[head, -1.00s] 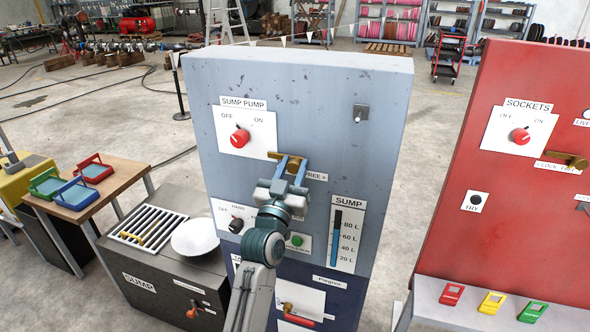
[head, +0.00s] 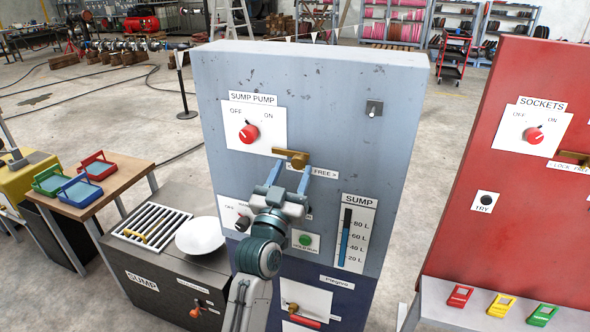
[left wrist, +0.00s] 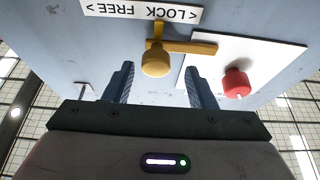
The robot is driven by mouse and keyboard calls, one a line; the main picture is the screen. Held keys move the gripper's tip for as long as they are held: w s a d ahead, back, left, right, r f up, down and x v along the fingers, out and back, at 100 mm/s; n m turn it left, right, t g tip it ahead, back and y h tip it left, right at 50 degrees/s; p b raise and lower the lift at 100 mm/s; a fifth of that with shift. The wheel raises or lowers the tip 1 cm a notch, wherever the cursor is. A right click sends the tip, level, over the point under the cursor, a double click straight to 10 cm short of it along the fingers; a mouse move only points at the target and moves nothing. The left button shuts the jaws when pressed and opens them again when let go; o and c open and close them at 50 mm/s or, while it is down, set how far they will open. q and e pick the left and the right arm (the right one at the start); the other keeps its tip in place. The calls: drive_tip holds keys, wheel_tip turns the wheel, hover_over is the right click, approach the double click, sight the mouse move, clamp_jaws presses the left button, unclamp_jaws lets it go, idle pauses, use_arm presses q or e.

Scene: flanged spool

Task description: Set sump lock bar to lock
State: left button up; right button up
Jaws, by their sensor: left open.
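The brass sump lock bar (head: 284,153) is on the grey panel, below and right of the red sump pump switch (head: 249,133). Its left end overlaps the edge of the switch's white plate. The bar (left wrist: 190,46) and its round knob (left wrist: 156,63) also show in the left wrist view, upside down, by the LOCK/FREE label (left wrist: 140,11). My left gripper (head: 289,174) is open just below the bar. In the wrist view its fingers (left wrist: 160,72) stand apart on either side of the knob; I see no grip on it. The gripper hides the label's LOCK end in the head view. My right gripper is not in view.
A sump level gauge (head: 355,233) and a green button (head: 305,240) are lower on the panel. A white bowl (head: 202,237) sits on the dark sump box at left. A red sockets cabinet (head: 540,220) stands at right, with a gap between.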

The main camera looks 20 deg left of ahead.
use_arm(q)
drive_tip(key=b+v, duration=0.3)
drive_tip(key=v, duration=0.5)
drive_tip(key=shift+a, duration=0.1)
